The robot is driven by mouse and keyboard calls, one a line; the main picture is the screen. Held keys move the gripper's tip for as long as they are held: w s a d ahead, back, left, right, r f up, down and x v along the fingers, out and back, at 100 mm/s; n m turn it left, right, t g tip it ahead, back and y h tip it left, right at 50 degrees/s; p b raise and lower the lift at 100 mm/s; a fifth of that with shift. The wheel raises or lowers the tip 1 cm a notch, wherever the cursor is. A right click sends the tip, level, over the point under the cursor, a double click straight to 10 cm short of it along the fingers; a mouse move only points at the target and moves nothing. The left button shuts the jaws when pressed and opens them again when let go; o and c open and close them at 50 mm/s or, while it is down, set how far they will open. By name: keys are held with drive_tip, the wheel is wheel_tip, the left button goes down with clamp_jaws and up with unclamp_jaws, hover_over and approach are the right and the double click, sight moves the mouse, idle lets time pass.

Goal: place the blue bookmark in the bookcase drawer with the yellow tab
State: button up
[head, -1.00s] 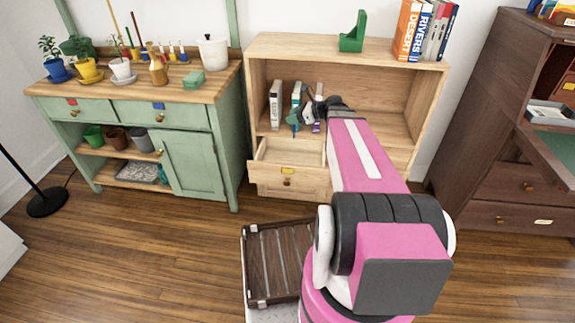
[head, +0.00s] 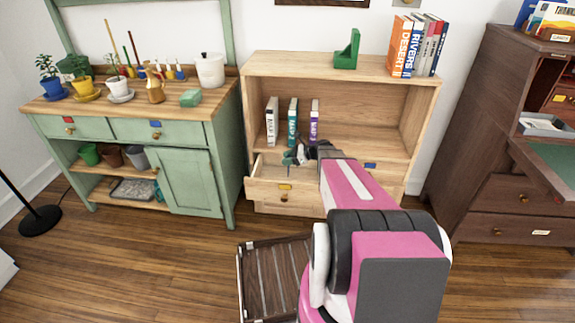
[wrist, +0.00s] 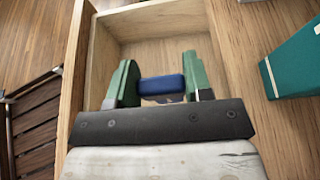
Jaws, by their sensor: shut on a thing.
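My gripper (wrist: 159,70) is shut on the blue bookmark (wrist: 161,88), which lies across between its green fingertips in the wrist view. In the head view my gripper (head: 297,156) is over the open bookcase drawer with the yellow tab (head: 285,187). The bookmark cannot be made out clearly there. In the wrist view the drawer's wooden wall (wrist: 76,65) runs along the left, and its pale inside shows beneath and beyond the fingers. I cannot tell whether the bookmark touches the drawer floor.
Books stand on the shelf just above the drawer, including a teal one (head: 292,122), also close on the right in the wrist view (wrist: 296,62). A drawer with a blue tab (head: 370,166) is shut at right. A dark slatted crate (head: 270,280) stands on the floor.

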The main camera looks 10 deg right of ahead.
drive_tip(key=shift+f, duration=1.5)
drive_tip(key=shift+f, duration=0.15)
drive_tip(key=o, duration=0.9)
drive_tip(key=shift+d+r, duration=0.15)
drive_tip(key=shift+r, duration=0.1)
drive_tip(key=v, duration=1.1)
drive_tip(key=shift+s+d+r, duration=0.15)
drive_tip(key=shift+d, duration=0.15)
